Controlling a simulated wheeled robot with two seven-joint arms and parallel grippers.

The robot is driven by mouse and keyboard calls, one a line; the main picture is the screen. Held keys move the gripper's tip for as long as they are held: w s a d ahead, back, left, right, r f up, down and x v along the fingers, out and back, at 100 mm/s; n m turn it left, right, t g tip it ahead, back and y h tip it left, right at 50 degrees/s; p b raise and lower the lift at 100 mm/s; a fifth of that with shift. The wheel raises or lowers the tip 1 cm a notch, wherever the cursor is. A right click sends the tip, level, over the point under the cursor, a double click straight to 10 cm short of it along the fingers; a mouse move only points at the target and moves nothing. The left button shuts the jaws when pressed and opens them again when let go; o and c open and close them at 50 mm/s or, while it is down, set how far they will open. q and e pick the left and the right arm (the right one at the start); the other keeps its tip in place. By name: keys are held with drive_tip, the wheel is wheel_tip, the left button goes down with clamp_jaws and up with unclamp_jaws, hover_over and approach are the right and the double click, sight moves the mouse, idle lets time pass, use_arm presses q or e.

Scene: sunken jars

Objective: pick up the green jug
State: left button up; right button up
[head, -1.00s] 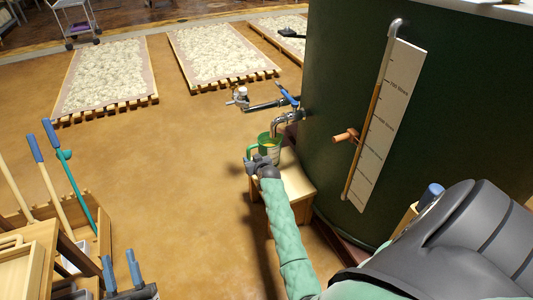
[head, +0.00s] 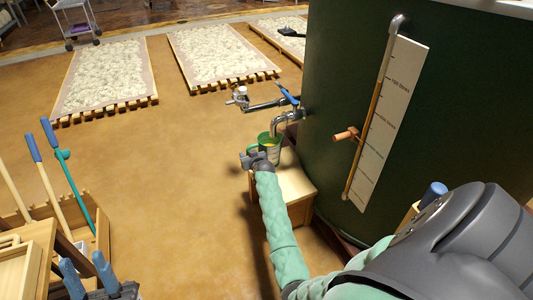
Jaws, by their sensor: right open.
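The green jug (head: 272,152) stands upright on a small wooden stool (head: 293,182), under the spout of a metal tap (head: 284,121). Something yellowish shows inside its rim. My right gripper (head: 246,160) is open at the near left side of the jug, where it hides the handle. I cannot tell whether the fingers are around the handle or touch the jug. My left gripper (head: 88,272) is at the bottom left, far from the jug, with its two blue-grey fingers apart and nothing between them.
A large dark green tank (head: 460,110) with a white gauge board (head: 392,110) stands right behind the stool. Long-handled tools (head: 65,175) stand in a wooden crate at the left. Slatted pallets (head: 105,78) lie at the back. The floor left of the stool is clear.

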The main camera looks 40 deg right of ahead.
clamp_jaws()
idle(0.4)
